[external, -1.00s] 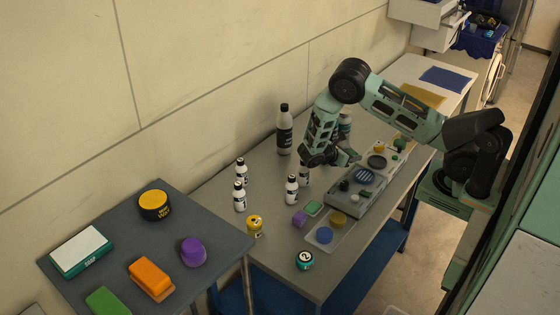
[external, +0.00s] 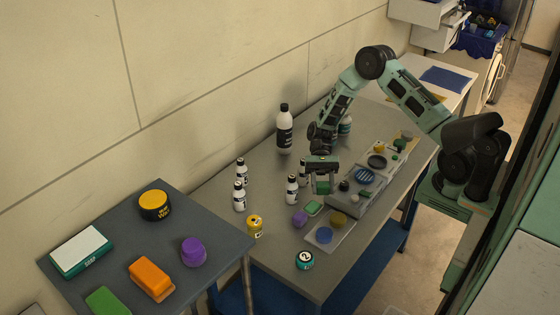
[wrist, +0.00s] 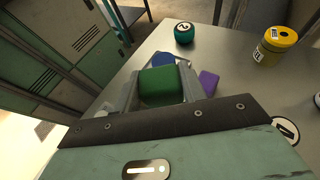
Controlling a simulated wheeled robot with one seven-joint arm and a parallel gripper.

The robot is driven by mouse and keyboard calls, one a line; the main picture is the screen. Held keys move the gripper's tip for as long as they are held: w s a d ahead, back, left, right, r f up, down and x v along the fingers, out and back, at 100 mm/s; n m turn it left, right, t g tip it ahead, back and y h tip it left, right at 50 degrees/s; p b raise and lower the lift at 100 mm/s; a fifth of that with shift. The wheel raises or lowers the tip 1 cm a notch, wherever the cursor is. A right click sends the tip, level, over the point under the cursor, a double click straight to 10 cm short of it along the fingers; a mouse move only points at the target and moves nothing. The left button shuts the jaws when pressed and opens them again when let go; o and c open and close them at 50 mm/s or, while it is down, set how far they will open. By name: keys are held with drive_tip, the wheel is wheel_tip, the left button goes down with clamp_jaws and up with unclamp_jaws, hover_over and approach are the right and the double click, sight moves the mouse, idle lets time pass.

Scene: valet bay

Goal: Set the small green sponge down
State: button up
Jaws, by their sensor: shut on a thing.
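My gripper (external: 322,190) is shut on the small green sponge (external: 322,186) and holds it above the grey worktable (external: 212,196). In the wrist view the sponge (wrist: 160,85) sits between the two fingers of my gripper (wrist: 160,92). A second flat green piece (external: 314,208) lies on the table just below and left of my gripper in the external view. I cannot tell how high the held sponge is above the table.
A purple block (external: 300,218), a clear tray with a blue disc (external: 324,235), a teal tin (external: 304,260) and a yellow can (external: 255,226) stand near. White bottles (external: 292,189) stand left, a grey tray of pads (external: 373,203) right. The near table corner is mostly bare.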

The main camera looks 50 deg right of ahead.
drive_tip(key=w+a+r+m+t+y+b, duration=0.1)
drive_tip(key=w+a+r+m+t+y, duration=0.15)
drive_tip(key=w+m+t, duration=0.45)
wheel_tip(320, 180, up, 5)
drive_tip(key=m+t+h+b, duration=0.8)
drive_tip(key=m+t+b, duration=0.5)
drive_tip(key=m+t, duration=0.1)
hover_over(270, 162)
wheel_tip(270, 162, down, 17)
drive_tip(key=shift+a+f+p, duration=0.1)
drive_tip(key=shift+p, duration=0.7)
drive_tip(key=shift+f, duration=0.15)
drive_tip(key=o, duration=0.9)
drive_tip(key=shift+o, duration=0.2)
